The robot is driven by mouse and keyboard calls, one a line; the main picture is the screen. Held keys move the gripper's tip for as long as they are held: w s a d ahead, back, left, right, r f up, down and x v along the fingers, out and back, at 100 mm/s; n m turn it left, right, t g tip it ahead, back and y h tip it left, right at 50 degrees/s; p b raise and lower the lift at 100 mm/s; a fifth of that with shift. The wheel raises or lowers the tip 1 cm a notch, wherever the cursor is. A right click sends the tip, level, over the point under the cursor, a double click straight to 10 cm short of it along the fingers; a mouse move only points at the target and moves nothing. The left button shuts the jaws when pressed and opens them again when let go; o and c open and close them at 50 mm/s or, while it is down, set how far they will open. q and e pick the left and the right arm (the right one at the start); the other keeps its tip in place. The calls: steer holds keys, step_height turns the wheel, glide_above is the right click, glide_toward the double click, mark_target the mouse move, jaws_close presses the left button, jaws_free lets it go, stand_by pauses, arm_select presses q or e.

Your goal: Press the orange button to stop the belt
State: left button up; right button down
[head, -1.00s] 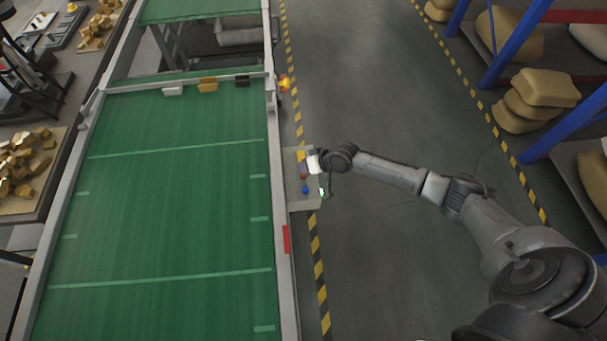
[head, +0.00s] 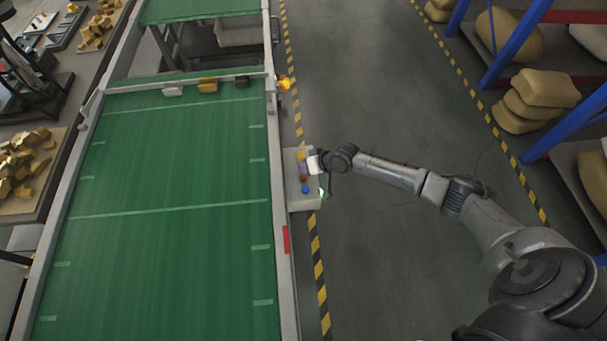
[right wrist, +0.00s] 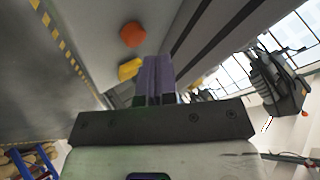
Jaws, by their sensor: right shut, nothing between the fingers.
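The orange button (head: 303,178) sits on the grey control box (head: 305,205) at the right side of the belt, between a yellow button (head: 301,155) and a blue button (head: 306,190). My right gripper (head: 304,168) is over the box, shut and empty, its fingertips close to the orange and yellow buttons. In the right wrist view, the orange button (right wrist: 132,34) is ahead and left of the shut fingers (right wrist: 154,75), with a visible offset. The yellow button (right wrist: 130,69) is nearer, just left of the fingers. Contact with the box cannot be told. My left gripper is not in view.
A red piece (head: 286,239) is on the belt's side rail. Racks with sacks (head: 540,90) stand at right. The aisle floor (head: 390,100) is clear.

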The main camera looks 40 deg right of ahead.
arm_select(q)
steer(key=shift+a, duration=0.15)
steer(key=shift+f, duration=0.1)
arm_select(e)
steer(key=shift+f, duration=0.1)
stand_by(0.3)
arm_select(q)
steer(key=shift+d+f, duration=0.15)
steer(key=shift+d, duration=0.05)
arm_select(e)
steer(key=shift+f, duration=0.3)
arm_select(q)
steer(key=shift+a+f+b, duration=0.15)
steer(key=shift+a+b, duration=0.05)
steer(key=shift+b, duration=0.2)
arm_select(e)
steer(key=shift+f, duration=0.2)
